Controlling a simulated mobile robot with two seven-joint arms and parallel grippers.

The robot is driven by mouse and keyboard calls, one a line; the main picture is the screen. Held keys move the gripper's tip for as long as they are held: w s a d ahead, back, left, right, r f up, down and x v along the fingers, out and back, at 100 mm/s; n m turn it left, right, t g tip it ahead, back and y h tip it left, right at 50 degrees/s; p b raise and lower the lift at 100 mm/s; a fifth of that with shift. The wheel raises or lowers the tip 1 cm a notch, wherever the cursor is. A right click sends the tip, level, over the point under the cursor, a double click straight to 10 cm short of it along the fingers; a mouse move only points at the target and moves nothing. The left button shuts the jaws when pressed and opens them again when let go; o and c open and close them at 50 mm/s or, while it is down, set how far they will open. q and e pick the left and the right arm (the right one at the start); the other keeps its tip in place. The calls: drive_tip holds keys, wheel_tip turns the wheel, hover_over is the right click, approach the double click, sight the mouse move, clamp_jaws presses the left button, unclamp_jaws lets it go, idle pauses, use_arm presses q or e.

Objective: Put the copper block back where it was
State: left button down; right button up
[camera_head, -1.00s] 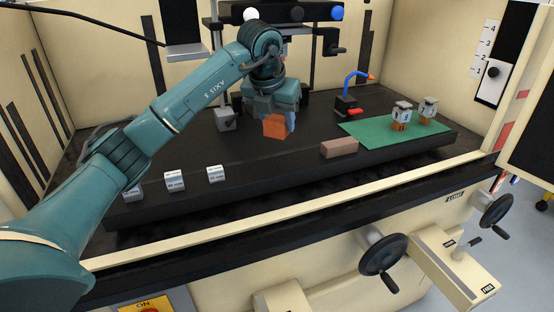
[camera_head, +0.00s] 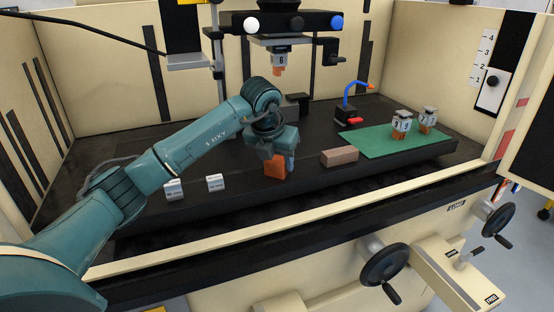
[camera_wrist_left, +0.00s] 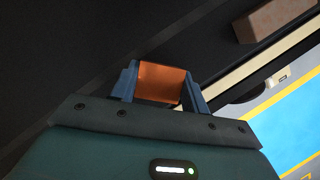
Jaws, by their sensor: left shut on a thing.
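The orange copper block (camera_head: 275,167) is between the fingers of my left gripper (camera_head: 280,155), near the front edge of the dark table (camera_head: 215,215). In the left wrist view the copper block (camera_wrist_left: 162,82) sits between the two blue fingertips, which are shut on it. I cannot tell whether its underside touches the table. My right gripper is not in view.
A brown brick (camera_head: 340,156) lies just right of the held block. A green mat (camera_head: 380,146) carries two electrodes in holders (camera_head: 401,124). White labelled blocks (camera_head: 215,183) stand to the left. An electrode (camera_head: 280,62) hangs from the machine head behind.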

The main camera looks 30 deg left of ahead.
use_arm(q)
drive_tip(key=c, duration=0.7)
unclamp_jaws()
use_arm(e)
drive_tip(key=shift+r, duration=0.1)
use_arm(q)
drive_tip(key=shift+r, duration=0.2)
drive_tip(key=p+v, duration=0.1)
drive_tip(key=v, duration=1)
drive_tip(key=shift+s+r, duration=0.15)
drive_tip(key=shift+r, duration=0.25)
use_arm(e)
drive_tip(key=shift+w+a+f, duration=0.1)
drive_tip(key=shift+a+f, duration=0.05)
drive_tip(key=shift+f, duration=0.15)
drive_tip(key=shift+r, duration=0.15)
